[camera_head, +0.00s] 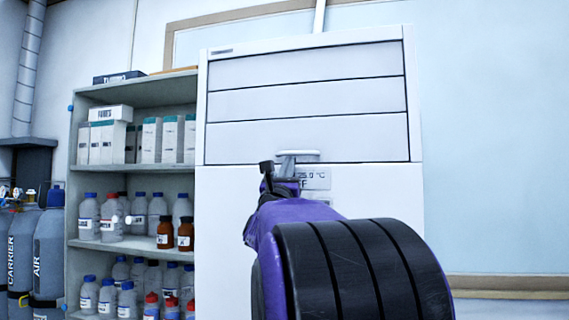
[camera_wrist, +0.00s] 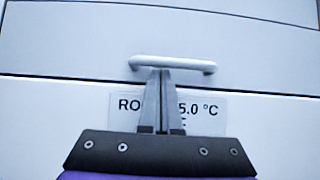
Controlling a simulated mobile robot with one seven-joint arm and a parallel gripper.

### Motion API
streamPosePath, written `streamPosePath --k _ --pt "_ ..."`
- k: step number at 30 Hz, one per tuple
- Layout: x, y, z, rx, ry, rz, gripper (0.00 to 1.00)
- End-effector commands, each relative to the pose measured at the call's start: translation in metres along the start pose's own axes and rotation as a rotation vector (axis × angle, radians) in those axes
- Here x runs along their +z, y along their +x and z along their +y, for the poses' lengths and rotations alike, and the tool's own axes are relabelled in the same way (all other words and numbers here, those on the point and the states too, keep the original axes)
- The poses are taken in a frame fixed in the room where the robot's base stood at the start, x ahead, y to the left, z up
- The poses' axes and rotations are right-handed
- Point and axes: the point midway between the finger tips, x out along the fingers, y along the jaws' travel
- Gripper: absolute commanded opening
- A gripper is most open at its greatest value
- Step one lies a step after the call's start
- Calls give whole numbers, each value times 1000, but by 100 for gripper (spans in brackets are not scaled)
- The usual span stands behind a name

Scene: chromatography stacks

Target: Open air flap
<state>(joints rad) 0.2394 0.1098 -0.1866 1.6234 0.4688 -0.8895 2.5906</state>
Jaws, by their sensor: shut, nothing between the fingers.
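The air flap is the lowest of the horizontal panels (camera_head: 360,139) on the front of a tall white cabinet. A white bar handle (camera_wrist: 190,64) sits near its bottom edge, and it also shows in the head view (camera_head: 312,154). The panel lies flush with the cabinet front. My gripper (camera_wrist: 161,72) is shut, with nothing between its fingers. In the wrist view its fingertips overlap the handle's left half; I cannot tell whether they touch it. In the head view my gripper (camera_head: 285,162) is at the handle, and my arm hides part of the cabinet below.
A temperature label (camera_wrist: 205,107) is below the handle, partly hidden by my fingers. A shelf unit (camera_head: 150,92) with boxes and several bottles stands left of the cabinet. Gas cylinders (camera_head: 48,245) are at the far left. The wall right of the cabinet is clear.

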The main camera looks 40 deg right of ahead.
Motion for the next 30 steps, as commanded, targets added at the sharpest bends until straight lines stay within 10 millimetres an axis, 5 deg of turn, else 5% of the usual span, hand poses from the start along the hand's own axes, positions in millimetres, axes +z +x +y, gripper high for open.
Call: streamPosePath --k 30 --pt "9 -3 0 -1 2 107 0"
